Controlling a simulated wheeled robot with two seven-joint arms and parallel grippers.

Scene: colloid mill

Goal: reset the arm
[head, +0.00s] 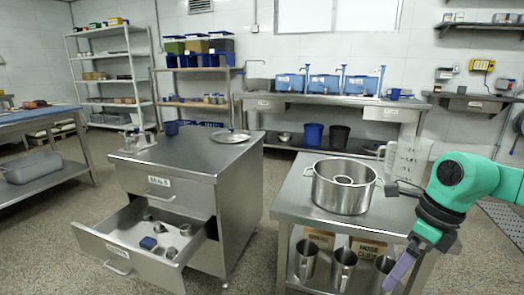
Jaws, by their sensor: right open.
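My right arm comes in from the right edge in green and black. Its right gripper (398,272), with a purple finger, points down and to the left beside the right front of the steel table (292,203). It is open, and nothing shows held in it. A large steel pot (340,197) stands on that table, left of my wrist and apart from the gripper. My left arm and left gripper are not in view.
A steel cabinet (240,215) stands left of centre with its lower drawer (120,242) pulled out, holding several small parts. A clear jug (405,160) stands behind my wrist. Steel jugs (343,268) stand on the table's lower shelf. Floor (250,262) shows between cabinet and table.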

